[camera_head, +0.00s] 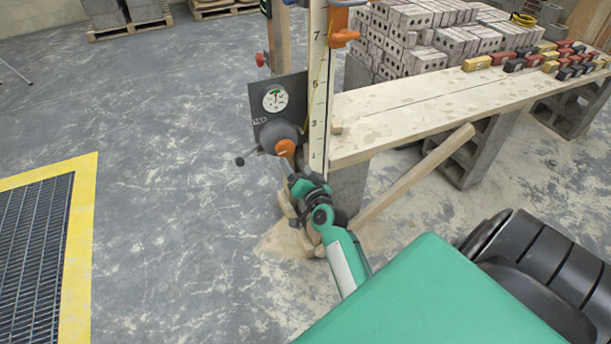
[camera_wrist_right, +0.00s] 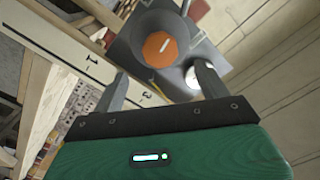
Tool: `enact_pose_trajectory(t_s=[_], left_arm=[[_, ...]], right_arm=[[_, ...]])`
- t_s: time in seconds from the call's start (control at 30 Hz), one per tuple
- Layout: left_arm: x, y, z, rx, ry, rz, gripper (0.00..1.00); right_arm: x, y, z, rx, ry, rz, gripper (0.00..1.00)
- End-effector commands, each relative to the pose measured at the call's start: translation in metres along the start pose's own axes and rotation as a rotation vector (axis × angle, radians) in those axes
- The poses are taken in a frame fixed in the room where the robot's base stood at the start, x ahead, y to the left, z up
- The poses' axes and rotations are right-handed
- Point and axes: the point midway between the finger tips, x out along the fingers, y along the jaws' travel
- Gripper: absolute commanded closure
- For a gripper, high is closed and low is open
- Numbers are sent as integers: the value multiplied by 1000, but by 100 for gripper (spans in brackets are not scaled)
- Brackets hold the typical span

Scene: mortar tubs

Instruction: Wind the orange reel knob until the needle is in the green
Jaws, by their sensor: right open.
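The orange reel knob (camera_head: 284,147) sits on a dark grey reel (camera_head: 277,132) on a dark plate beside the upright measuring staff. A white dial gauge (camera_head: 275,98) is on the plate above the reel; its needle is too small to read. My right gripper (camera_head: 300,178) is just below the knob. In the right wrist view, the open fingers (camera_wrist_right: 163,85) are empty, with the orange knob (camera_wrist_right: 160,46) beyond their tips and apart from them. The gauge (camera_wrist_right: 192,77) is partly hidden by the right-hand finger there. My left gripper is not in view.
A slanting wooden brace (camera_head: 415,175) is beside my right arm. A yellow-edged floor grate (camera_head: 35,240) lies left; the floor between is clear.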

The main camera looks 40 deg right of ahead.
Motion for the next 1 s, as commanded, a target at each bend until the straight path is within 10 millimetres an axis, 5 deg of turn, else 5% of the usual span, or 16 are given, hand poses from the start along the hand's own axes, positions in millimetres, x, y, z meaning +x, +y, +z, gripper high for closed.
enact_pose_trajectory(t_s=[0.37,1.0], left_arm=[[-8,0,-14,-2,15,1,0],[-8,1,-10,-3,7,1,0]], right_arm=[[-49,1,0,1,0,1,24],[-53,0,0,1,0,0,24]])
